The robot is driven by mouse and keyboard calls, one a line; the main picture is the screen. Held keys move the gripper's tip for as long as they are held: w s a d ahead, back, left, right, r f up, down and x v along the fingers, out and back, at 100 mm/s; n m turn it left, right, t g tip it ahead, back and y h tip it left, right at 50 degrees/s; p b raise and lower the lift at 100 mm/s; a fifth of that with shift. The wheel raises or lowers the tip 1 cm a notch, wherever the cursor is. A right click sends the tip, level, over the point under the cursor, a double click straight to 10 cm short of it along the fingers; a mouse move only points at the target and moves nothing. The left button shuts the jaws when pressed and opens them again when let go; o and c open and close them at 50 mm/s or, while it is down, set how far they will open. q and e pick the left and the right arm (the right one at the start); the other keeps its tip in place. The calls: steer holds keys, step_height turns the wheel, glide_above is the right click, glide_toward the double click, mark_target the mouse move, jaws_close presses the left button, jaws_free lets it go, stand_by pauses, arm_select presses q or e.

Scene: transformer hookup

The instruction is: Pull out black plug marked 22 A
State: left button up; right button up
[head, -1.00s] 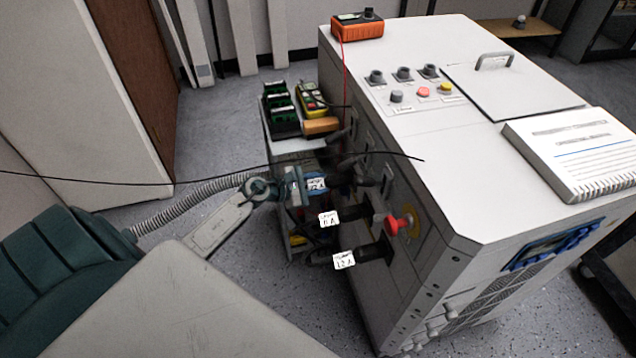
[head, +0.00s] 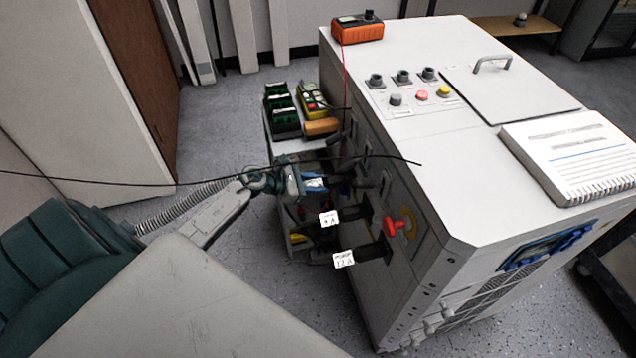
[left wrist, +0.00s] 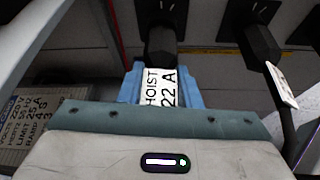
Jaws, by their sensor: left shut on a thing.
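The black plug (left wrist: 161,46) marked HOIST 22 A is in the left wrist view, with its white label (left wrist: 160,88) between my blue fingers. Its front end meets a black socket on the cabinet's side; I cannot tell how deep it sits. My left gripper (left wrist: 158,88) is shut on this plug. In the head view my left gripper (head: 312,184) is at the cabinet's left side, and most of the plug is hidden by the gripper. My right gripper is not in view.
Two more labelled black plugs (head: 352,213) (head: 375,252) sit nearer on the same panel, close to a red switch handle (head: 394,228). A thin black cable (head: 230,179) crosses above my arm. A cart (head: 297,146) with tools stands behind the gripper.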

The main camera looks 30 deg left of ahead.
arm_select(q)
steer(key=shift+s+a+b, duration=0.45)
steer(key=shift+s+a, duration=0.5)
steer(key=shift+s, duration=0.1)
stand_by(0.4)
steer(key=shift+s+a+b, duration=0.75)
steer(key=shift+s+a, duration=0.85)
steer(key=shift+s, duration=0.3)
